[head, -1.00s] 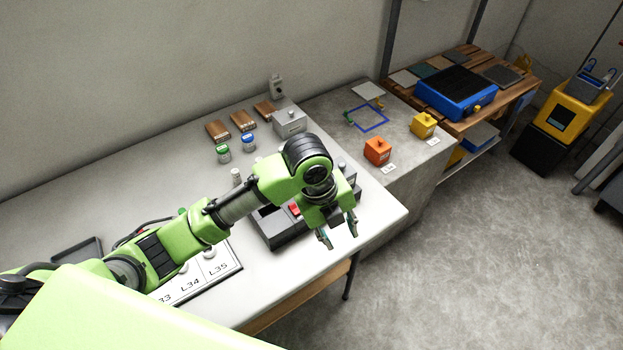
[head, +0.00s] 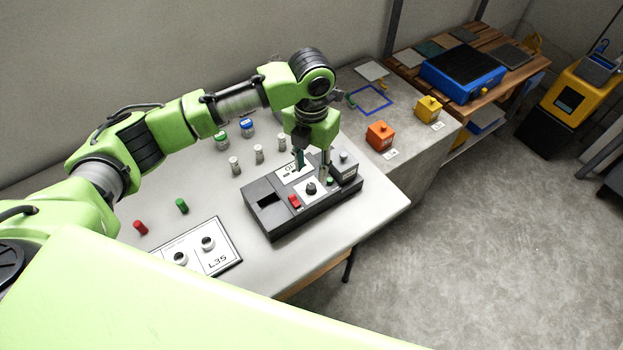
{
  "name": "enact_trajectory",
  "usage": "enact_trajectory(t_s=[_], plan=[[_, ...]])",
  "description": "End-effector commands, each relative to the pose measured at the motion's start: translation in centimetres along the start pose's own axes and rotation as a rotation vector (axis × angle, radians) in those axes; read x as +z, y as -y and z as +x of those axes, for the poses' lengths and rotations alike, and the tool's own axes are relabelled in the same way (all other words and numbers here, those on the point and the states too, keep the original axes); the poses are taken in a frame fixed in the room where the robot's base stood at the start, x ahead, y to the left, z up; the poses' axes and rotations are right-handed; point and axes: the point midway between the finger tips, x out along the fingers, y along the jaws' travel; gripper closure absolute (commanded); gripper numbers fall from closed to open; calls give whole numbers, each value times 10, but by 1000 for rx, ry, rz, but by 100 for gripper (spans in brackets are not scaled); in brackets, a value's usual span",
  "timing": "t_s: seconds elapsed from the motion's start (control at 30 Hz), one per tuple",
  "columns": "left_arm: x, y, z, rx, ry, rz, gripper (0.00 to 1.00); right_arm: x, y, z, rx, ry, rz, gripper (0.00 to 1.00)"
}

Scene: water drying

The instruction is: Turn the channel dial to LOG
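A dark grey instrument box (head: 285,225) sits near the table's front right edge. A black dial (head: 310,188) stands on a white plate in its top, right of a red switch (head: 294,201). The dial's markings are too small to read, so I cannot tell where it points. My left gripper (head: 312,170) points down just above and behind the dial. Its two fingers are apart with nothing between them. I cannot tell whether a fingertip touches the box. My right gripper is not in view.
A grey block with a knob (head: 344,165) is at the box's right end, close to the gripper. Small grey vials (head: 258,154) stand behind the box. Red (head: 140,228) and green (head: 182,206) caps and a labelled board (head: 215,262) lie to the left.

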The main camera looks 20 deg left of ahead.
Motion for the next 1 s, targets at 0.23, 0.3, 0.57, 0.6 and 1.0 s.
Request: enact_trajectory(t_s=[0.23, 0.3, 0.57, 0.6, 1.0], plan=[[-1, 0, 47, 0, -2, -1, 66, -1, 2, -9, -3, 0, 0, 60], [-1, 0, 56, 0, -2, 0, 66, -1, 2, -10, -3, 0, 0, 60], [0, 0, 70, 0, 2, 0, 66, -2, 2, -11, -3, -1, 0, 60], [0, 0, 70, 0, 2, 0, 66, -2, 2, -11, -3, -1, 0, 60], [0, 0, 69, 0, 2, 0, 100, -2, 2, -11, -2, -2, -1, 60]])
